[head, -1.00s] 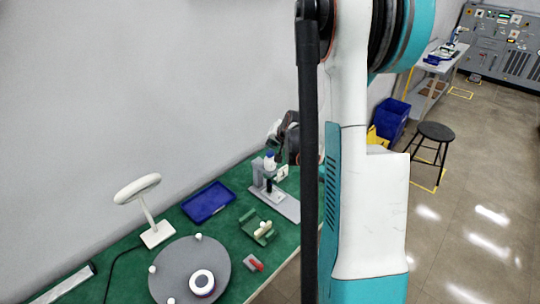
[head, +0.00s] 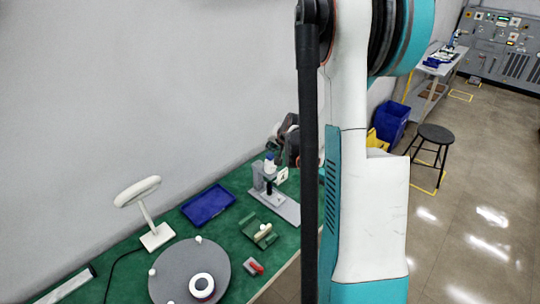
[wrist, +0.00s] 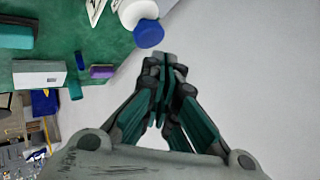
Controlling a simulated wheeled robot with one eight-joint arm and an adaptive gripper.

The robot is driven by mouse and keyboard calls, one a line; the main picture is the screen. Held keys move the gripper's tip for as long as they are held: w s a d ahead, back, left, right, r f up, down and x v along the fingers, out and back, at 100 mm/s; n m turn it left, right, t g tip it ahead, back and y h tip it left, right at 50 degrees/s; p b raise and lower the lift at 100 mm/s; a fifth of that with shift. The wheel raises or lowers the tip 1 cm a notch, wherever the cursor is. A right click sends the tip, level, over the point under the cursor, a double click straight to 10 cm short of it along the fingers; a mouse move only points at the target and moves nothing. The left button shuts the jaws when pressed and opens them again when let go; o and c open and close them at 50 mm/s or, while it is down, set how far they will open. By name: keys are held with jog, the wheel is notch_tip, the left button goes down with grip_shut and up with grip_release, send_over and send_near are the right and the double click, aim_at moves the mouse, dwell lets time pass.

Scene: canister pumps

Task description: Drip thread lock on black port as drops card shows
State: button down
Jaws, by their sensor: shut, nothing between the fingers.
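A white bottle with a blue cap (head: 269,158) is at the grey stand (head: 258,175) on the green bench. It also shows at the top of the wrist view as a white body with a blue cap (wrist: 149,33). My gripper (head: 273,147) is just above the cap in the head view; its fingers (wrist: 168,58) are shut and empty, with the cap beside their tips. A pale card (head: 281,175) with a dark mark stands behind the stand; I cannot read it. A dark upright part (head: 269,187) sits under the bottle; I cannot tell if it is the black port.
A blue tray (head: 208,205), a white lamp (head: 157,236) and a grey round plate (head: 176,262) with a white ring (head: 202,286) are to the left. A green holder (head: 250,229) and a red-handled item (head: 257,268) lie nearer the front edge. A wall backs the bench.

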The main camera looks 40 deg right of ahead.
aim_at(273, 154)
jog(key=shift+f, duration=0.15)
jog(key=shift+f+b, duration=0.25)
jog(key=shift+b, duration=0.2)
jog(key=shift+f+b, duration=0.6)
jog(key=shift+f, duration=0.05)
dwell(0.8)
jog(key=shift+r, duration=0.15)
jog(key=shift+r+p, duration=0.65)
jog(key=shift+r, duration=0.3)
jog(key=shift+r+p, duration=1.55)
jog(key=shift+r, duration=0.95)
